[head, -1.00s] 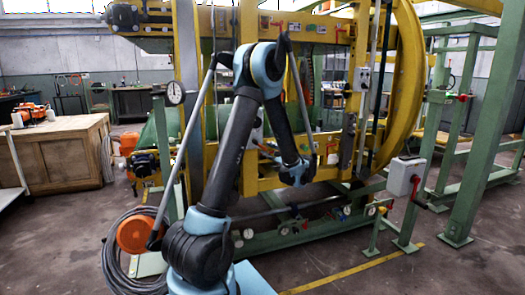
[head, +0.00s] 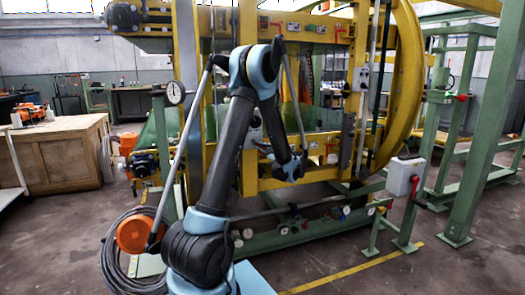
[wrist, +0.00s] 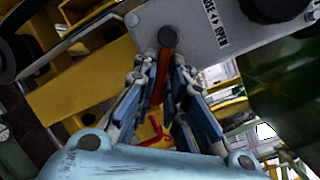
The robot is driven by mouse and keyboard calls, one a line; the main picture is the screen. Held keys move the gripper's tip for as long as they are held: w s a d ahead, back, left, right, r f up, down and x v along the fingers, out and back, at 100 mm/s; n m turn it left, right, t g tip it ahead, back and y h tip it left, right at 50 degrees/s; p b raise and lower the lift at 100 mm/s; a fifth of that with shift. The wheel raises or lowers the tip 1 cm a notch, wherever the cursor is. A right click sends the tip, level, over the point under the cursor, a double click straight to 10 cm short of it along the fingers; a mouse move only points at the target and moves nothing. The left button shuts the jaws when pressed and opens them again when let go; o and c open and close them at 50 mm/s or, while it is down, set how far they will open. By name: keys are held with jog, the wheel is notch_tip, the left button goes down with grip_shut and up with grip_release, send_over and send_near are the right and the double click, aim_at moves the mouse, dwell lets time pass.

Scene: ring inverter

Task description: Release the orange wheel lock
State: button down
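An orange-red lever (wrist: 160,76) with a dark round end shows in the wrist view, in front of a grey plate (wrist: 199,50) lettered with the word OPEN and arrows. I take it for the orange wheel lock. My gripper (wrist: 163,70) has one finger on each side of the lever, the fingers slanting inward. I cannot tell whether they touch it or only stand around it. In the head view my gripper (head: 288,171) is small and dark in front of the yellow frame of the ring inverter (head: 408,90). The lever cannot be made out there.
A red handle (wrist: 156,131) lies beyond my fingers in the wrist view. A green post with a grey switch box (head: 404,176) stands at right. A wooden cabinet (head: 65,152) is at left. Open floor with a yellow line (head: 355,270) lies at front right.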

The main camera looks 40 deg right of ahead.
jog(key=shift+s+d+r+n+g, duration=0.15)
jog(key=shift+r+n+g, duration=0.15)
jog(key=shift+n, duration=0.6)
jog(key=shift+w+d+r+n+g, duration=0.1)
jog(key=shift+r+n+g, duration=0.2)
jog(key=shift+n, duration=0.6)
jog(key=c, duration=1.6)
grip_release()
jog(key=shift+c, duration=0.2)
jog(key=shift+s, duration=0.15)
jog(key=s+r, duration=0.1)
jog(key=s, duration=1)
jog(key=shift+s+d, duration=0.25)
jog(key=shift+s, duration=0.1)
jog(key=shift+r, duration=0.1)
